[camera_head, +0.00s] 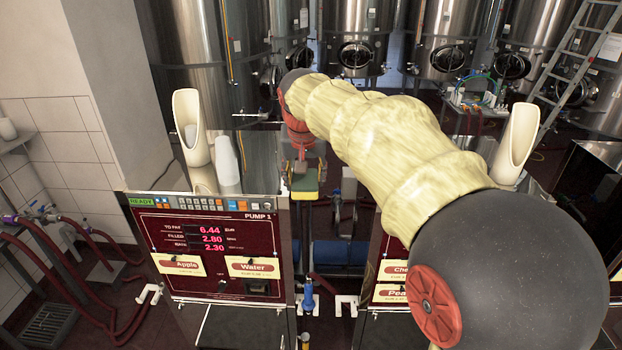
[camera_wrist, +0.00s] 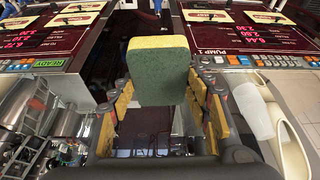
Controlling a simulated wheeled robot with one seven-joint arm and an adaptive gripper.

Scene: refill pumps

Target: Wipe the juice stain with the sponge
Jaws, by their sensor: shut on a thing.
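My gripper (camera_head: 303,172) hangs at the far end of my outstretched arm, between the two pump cabinets. It is shut on a sponge, green with a yellow layer, whose edge shows in the head view (camera_head: 304,194). In the wrist view the sponge (camera_wrist: 158,75) stands up between the yellow-padded fingers of my gripper (camera_wrist: 160,92), its broad green face toward the camera. The sponge is in the air, apart from the cabinets. I cannot make out a juice stain in either view.
The PUMP 1 cabinet (camera_head: 222,250) stands left, with white cups (camera_head: 227,162) and a cream cup holder (camera_head: 190,127) on top. A second cabinet (camera_head: 398,285) stands right, partly behind my arm, with another cream holder (camera_head: 515,145). A blue valve (camera_head: 307,295) sits in the gap. Steel tanks (camera_head: 355,45) stand behind.

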